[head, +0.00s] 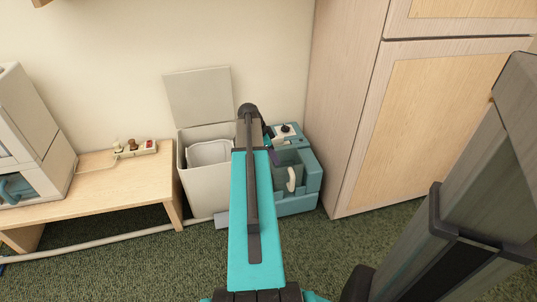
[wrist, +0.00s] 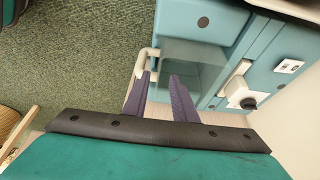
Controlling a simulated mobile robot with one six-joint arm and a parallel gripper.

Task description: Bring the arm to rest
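My arm (head: 256,220) reaches forward and away over the floor in the head view. My gripper (head: 271,156) is partly hidden behind the arm, in front of a teal appliance (head: 309,187). In the wrist view, the two purple fingers of my gripper (wrist: 160,75) stand apart with a gap and hold nothing that I can see. A white curved handle (wrist: 143,60) on the appliance shows just beyond the left finger. I cannot tell whether they touch. The handle (head: 291,179) also shows in the head view, right of my gripper.
A white bin (head: 196,190) with a raised lid (head: 199,96) stands close to the left of my arm. A low wooden table (head: 100,185) holds small items farther left. A tall wooden cabinet (head: 410,120) is at right. Green carpet (head: 140,270) is open in front.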

